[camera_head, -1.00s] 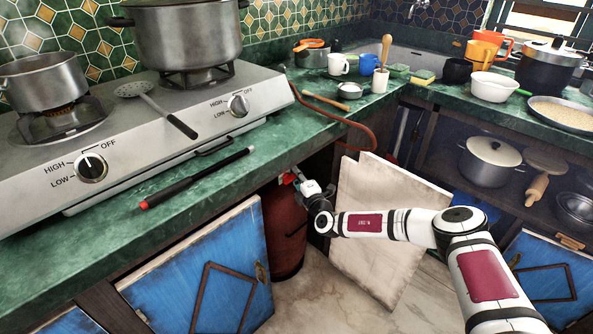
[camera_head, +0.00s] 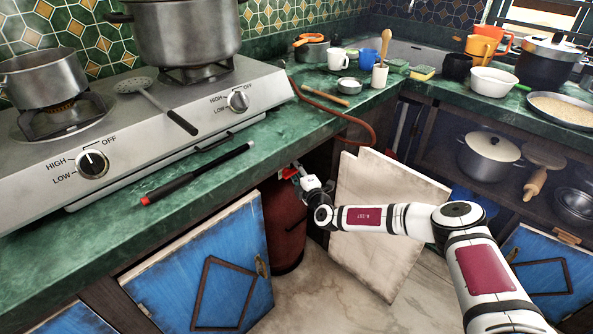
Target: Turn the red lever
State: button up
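The red lever (camera_head: 289,172) shows as a small red piece at the top of the gas cylinder, just under the counter edge. The dark red gas cylinder (camera_head: 285,228) stands upright in the open cabinet below the counter. My gripper (camera_head: 298,173) is at the lever, at the cylinder's top. Its fingers are small and partly hidden by the counter edge and my wrist. I cannot tell whether they touch the lever or are closed on it.
A blue cabinet door (camera_head: 205,270) stands open left of the cylinder, and a pale door (camera_head: 380,220) stands open behind my arm. The green counter (camera_head: 110,235) overhangs the cylinder. A red hose (camera_head: 350,120) runs from the grey hotplate (camera_head: 200,120) over the counter edge.

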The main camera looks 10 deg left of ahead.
jog(key=v, duration=1.2)
jog(key=shift+s, duration=0.1)
dwell(0.4)
